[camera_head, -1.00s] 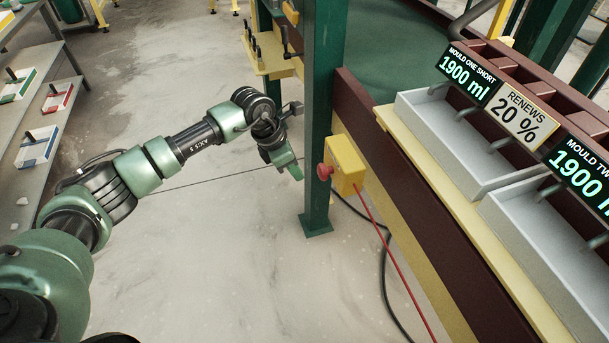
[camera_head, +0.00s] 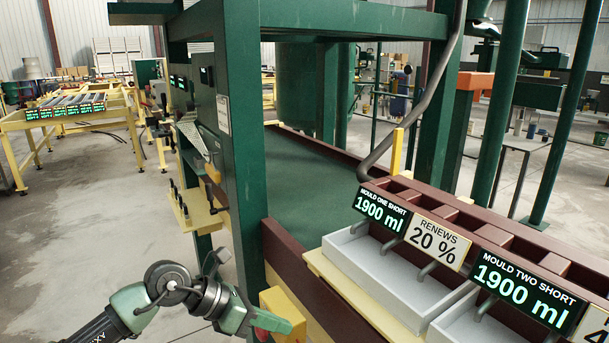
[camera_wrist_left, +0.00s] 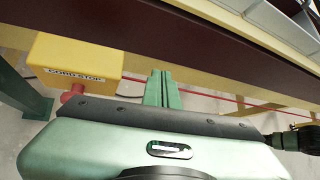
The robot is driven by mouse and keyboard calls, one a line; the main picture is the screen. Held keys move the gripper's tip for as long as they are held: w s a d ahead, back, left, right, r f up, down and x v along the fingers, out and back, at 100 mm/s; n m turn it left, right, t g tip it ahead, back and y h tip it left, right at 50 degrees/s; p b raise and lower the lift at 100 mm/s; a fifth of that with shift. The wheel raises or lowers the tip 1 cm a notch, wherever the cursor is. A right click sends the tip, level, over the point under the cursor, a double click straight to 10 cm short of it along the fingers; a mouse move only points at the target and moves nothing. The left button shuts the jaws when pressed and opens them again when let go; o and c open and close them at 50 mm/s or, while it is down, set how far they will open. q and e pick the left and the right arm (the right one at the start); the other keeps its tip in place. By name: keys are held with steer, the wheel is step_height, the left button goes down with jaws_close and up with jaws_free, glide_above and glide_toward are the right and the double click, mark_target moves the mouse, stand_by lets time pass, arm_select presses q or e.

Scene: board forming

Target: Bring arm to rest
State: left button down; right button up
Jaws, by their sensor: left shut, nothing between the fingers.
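My left arm (camera_head: 130,311) comes in at the bottom of the head view. Its green left gripper (camera_head: 283,322) points right, in front of the yellow stop box (camera_head: 287,304) on the green post. The wrist view shows the two fingers (camera_wrist_left: 162,88) together, with nothing between them. There the yellow box (camera_wrist_left: 75,62), marked CORD STOP, is left of the fingers, with its red button (camera_wrist_left: 74,93) below it. I cannot tell from the head view whether the gripper touches the box. My right gripper is in neither view.
The green post (camera_head: 243,130) stands close beside the gripper. The maroon rail (camera_head: 288,245) and grey trays (camera_head: 372,268) under the number signs lie to the right. A red cord (camera_wrist_left: 215,97) runs along the rail. Open floor (camera_head: 70,240) lies to the left.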

arm_select(q)
steer(key=s+d+r+n+t+h, duration=0.3)
steer(key=d+r+n+h, duration=0.1)
steer(key=d+r+h, duration=0.35)
step_height(320, 180, up, 6)
steer(key=w+a+n+t, duration=0.1)
steer(key=a+n+t, duration=0.2)
steer(key=n+t, duration=0.75)
steer(key=s+a+f+n+y, duration=0.1)
steer(key=a+f+n+y, duration=1.45)
steer(key=n, duration=0.75)
steer(key=s+a+f+n+g+y, duration=0.15)
steer(key=s+f+n+g, duration=0.35)
steer(key=s+f, duration=0.6)
steer(key=s+a+f+n+g, duration=0.2)
steer(key=s+f+g, duration=0.55)
steer(key=s, duration=0.75)
step_height(320, 180, down, 26)
steer(key=s+g, duration=0.1)
steer(key=s, duration=0.1)
steer(key=s+a+f+g, duration=0.1)
steer(key=s+a+f, duration=0.1)
steer(key=s+f, duration=1.2)
steer(key=shift+s+a+f+g, duration=0.3)
steer(key=shift+s+f, duration=0.1)
steer(key=shift+s, duration=0.7)
